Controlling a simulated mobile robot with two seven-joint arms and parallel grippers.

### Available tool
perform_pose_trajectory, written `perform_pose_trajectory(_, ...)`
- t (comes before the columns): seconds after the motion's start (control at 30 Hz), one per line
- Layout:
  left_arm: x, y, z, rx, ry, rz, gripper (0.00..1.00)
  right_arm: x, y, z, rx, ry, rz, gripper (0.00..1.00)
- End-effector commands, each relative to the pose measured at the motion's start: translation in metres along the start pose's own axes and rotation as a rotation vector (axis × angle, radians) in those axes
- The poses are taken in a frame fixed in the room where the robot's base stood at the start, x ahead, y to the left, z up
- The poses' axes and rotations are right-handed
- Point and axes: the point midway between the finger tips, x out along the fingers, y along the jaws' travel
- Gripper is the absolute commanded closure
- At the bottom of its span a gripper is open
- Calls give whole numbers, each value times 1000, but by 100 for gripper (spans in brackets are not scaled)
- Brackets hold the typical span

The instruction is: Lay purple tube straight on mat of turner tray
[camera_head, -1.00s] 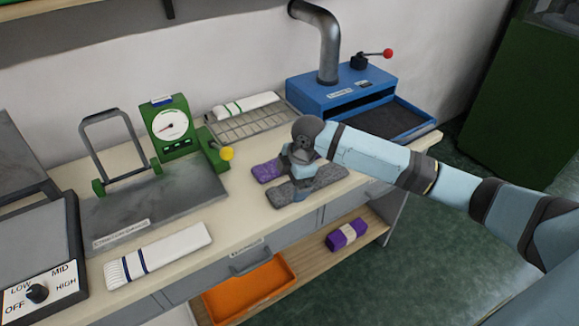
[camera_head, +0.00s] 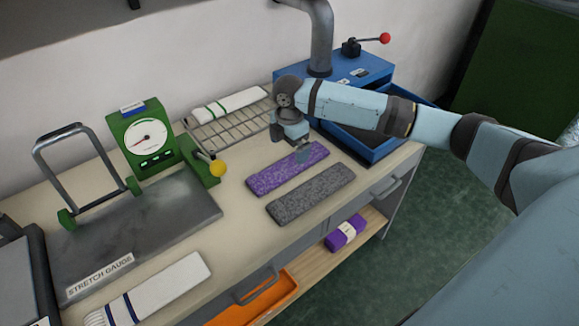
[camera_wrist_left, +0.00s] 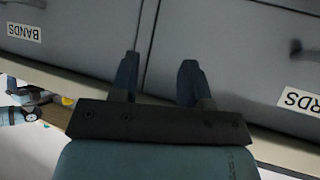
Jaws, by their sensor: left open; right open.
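The purple tube (camera_head: 272,180), a flat speckled knit strip, lies straight on the bench, beside and behind a similar grey strip (camera_head: 312,195). My right gripper (camera_head: 303,152) is open at the far right end of the purple tube and covers part of it; I cannot tell whether it touches. The turner is the blue box (camera_head: 345,85) at the back right. Its blue-edged tray (camera_head: 385,152) has a dark mat, partly hidden behind my right arm. My left gripper (camera_wrist_left: 158,82) is open and empty in the left wrist view, in front of grey drawer fronts.
A green stretch gauge (camera_head: 145,140) with a yellow knob stands left. A white striped cloth (camera_head: 150,290) lies at the front. An orange tray (camera_head: 262,305) and a purple bundle (camera_head: 345,233) sit below the bench top.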

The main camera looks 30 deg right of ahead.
Motion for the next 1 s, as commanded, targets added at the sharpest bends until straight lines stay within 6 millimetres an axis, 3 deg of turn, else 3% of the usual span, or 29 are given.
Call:
perform_pose_trajectory(0.27,2,-2,-10,-2,19,-4,57,19,0,1,2,-1,1,0)
perform_pose_trajectory(0.6,3,-4,-8,-2,16,-5,57,64,-2,2,1,-2,0,0)
perform_pose_trajectory(0.83,3,-5,-6,3,13,-5,57,66,-2,2,1,-1,2,0)
perform_pose_trajectory(1.0,3,-5,-6,5,11,-5,57,66,-2,2,1,-1,2,39)
